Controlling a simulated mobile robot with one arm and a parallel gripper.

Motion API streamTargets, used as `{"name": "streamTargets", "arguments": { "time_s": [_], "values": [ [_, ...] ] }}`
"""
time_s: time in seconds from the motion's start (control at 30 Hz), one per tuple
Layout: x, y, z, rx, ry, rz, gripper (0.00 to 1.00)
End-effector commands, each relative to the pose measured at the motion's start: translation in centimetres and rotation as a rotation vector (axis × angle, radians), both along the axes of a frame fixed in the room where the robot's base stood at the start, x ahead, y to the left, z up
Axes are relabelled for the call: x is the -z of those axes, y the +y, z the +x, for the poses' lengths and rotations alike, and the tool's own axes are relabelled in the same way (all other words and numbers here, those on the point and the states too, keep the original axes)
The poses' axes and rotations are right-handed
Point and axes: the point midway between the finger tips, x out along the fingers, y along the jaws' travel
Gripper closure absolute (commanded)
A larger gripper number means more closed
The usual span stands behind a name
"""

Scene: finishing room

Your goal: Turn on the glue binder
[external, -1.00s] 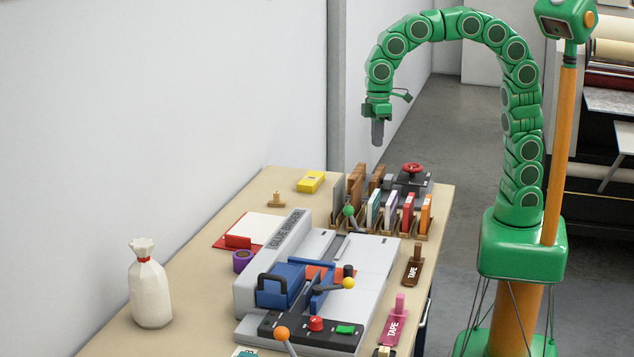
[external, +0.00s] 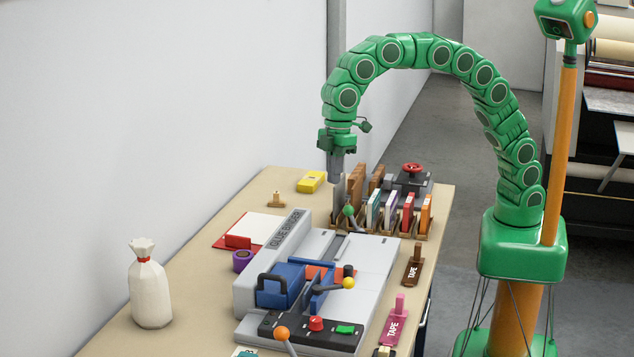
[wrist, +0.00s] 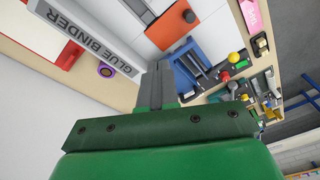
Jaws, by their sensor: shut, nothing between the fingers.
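The glue binder (external: 262,250) is a grey machine on the table with its name on the long side. It carries a blue clamp block (external: 280,285), a lever with a yellow knob (external: 348,283) and a lever with an orange knob (external: 282,333). Its dark front panel has a red button (external: 316,323) and a green switch (external: 346,329). In the wrist view the binder (wrist: 105,45) lies beyond my fingers, with the red button (wrist: 225,76) to the right. My gripper (external: 335,181) is shut and empty, pointing down above the table's far part, behind the binder.
A rack of upright books (external: 395,215) and a red-wheeled press (external: 413,172) stand at the back. A yellow box (external: 311,182), purple tape roll (external: 242,261) and white sack (external: 149,285) lie left. Tape dispensers (external: 412,264) line the right edge.

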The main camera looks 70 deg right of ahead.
Motion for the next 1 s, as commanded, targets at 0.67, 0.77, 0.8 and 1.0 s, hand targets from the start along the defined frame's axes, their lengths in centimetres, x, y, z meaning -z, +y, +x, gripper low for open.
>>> {"name": "streamTargets", "arguments": {
  "time_s": [0.67, 0.77, 0.8, 1.0],
  "values": [
    [4.0, 18.8, -5.4, -0.337, -0.03, 0.086, 1.0],
    [4.6, 21.3, -6.7, -0.388, -0.033, 0.1, 1.0],
    [5.0, 22.3, -7.4, -0.408, -0.033, 0.105, 1.0],
    [6.1, 26.2, -10.0, -0.488, -0.038, 0.131, 1.0]
  ]
}}
